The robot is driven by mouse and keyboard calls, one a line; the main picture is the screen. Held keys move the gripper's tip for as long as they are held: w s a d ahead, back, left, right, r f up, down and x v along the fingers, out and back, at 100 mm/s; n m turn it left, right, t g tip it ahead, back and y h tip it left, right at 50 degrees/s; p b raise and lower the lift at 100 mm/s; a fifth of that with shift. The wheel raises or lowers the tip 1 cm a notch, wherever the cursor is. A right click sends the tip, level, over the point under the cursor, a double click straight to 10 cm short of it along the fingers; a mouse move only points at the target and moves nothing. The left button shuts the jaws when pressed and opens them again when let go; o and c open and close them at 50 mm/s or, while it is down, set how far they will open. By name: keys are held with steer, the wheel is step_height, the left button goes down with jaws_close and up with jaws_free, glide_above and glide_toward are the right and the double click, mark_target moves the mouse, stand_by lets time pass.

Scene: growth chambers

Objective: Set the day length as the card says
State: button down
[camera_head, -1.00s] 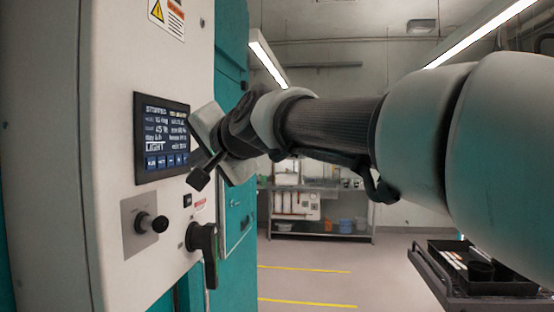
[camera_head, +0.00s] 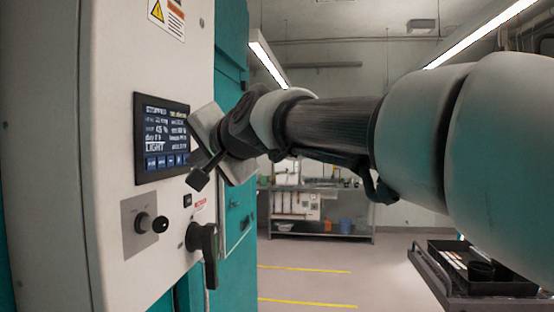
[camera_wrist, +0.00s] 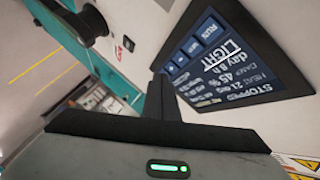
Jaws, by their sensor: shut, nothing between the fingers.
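The control screen (camera_head: 162,137) is lit on the white cabinet front. It also shows in the wrist view (camera_wrist: 238,62), turned over, reading STOPPED, HEAT 21 deg, DAMP 45 %, what looks like "day 8 h", and LIGHT in larger underlined letters. A row of blue buttons runs along its bottom edge. My gripper (camera_head: 198,181) is shut and empty, just off the panel near the screen's lower right corner. Its fingers (camera_wrist: 160,90) show in the wrist view beside the screen's frame; contact cannot be told. No readable day-length card is in view.
Below the screen are a black knob (camera_head: 160,225) on a grey plate and a large black handle (camera_head: 203,240). A warning label (camera_head: 167,15) is above. A shelf with containers (camera_head: 315,210) stands at the back. A black tray (camera_head: 485,275) is at right. The middle floor is clear.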

steer(key=shift+a, duration=0.15)
steer(key=shift+a, duration=0.25)
steer(key=shift+a+p, duration=0.3)
steer(key=shift+p, duration=0.25)
stand_by(0.6)
steer(key=shift+d+b, duration=0.7)
steer(key=shift+b, duration=0.1)
steer(key=shift+d, duration=0.1)
